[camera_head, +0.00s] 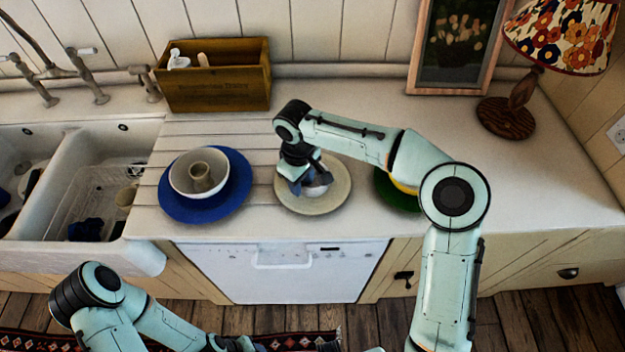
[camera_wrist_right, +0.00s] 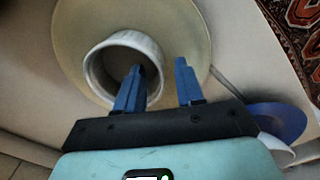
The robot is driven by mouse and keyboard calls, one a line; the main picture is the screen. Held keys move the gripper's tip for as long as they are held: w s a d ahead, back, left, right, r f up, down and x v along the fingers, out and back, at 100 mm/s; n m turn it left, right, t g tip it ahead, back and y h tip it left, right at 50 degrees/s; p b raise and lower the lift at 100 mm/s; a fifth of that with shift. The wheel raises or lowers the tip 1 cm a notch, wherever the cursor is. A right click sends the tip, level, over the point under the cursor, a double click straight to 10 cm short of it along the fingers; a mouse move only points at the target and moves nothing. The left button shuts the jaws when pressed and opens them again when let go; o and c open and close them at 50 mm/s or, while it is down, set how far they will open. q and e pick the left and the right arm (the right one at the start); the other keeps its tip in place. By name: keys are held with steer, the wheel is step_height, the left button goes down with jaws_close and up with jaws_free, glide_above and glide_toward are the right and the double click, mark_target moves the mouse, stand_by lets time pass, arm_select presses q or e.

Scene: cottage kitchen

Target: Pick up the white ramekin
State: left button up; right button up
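The white ramekin (camera_head: 318,190) stands on a cream plate (camera_head: 338,200) on the counter. My right gripper (camera_head: 308,188) is low over it and hides part of it. In the right wrist view the ramekin (camera_wrist_right: 112,62) is seen from above, upright and empty. There my right gripper (camera_wrist_right: 159,64) is open. One blue finger overlaps the ramekin's opening and the other is to the right of its outer wall, so the near rim lies between them. Contact cannot be told. My left arm shows at the lower left of the head view, its fingers out of sight.
Left of the cream plate is a blue plate (camera_head: 232,205) with a white bowl (camera_head: 180,178) and a small beige cup (camera_head: 203,177). A green plate (camera_head: 388,190) is right, partly behind my right arm. A wooden box (camera_head: 215,88) and lamp (camera_head: 520,90) stand behind.

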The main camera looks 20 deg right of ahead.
steer(key=shift+f, duration=0.15)
jaws_close()
